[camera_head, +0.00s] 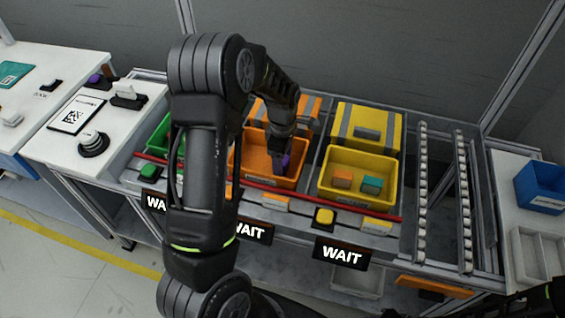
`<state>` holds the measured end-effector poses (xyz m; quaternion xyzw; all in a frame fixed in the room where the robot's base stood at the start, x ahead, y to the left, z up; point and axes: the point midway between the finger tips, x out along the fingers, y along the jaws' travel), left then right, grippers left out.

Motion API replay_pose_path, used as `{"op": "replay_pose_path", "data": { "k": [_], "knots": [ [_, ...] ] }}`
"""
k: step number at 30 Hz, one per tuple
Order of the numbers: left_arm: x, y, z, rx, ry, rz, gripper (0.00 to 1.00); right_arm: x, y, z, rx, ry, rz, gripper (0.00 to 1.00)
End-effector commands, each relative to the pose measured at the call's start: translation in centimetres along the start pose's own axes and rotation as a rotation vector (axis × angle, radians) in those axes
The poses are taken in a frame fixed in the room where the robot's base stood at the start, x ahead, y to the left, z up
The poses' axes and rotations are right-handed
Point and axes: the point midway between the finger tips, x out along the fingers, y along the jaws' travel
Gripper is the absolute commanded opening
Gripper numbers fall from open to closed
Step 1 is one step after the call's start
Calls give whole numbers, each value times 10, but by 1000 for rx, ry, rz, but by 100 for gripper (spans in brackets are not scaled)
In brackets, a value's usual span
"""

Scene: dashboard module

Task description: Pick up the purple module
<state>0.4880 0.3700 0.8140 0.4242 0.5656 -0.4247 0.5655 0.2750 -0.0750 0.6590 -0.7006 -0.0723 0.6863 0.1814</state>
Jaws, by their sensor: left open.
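The purple module (286,161) lies in the orange bin (264,176), toward its right side. My left arm comes down over the bin, and my left gripper (281,158) is inside it, open, right at the module. The gripper hides part of the module, and I cannot tell whether the fingers touch it. A dark shape at the bottom right corner may be part of my right arm, but the right gripper does not show.
A yellow bin (322,190) to the right holds an orange module (342,180) and a teal module (372,186). A green bin (158,145) is partly behind my arm. A red rail (330,202) runs along the front of the bins. A blue bin (541,187) stands far right.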

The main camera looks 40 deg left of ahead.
Motion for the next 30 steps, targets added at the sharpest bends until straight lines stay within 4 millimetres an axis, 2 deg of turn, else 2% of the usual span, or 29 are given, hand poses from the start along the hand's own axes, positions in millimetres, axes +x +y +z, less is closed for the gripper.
{"op": "replay_pose_path", "data": {
  "k": [18,30],
  "knots": [
    [2,0,0,0,0,0,65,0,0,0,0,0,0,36],
    [2,0,0,0,0,0,34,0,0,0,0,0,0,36]
  ]
}}
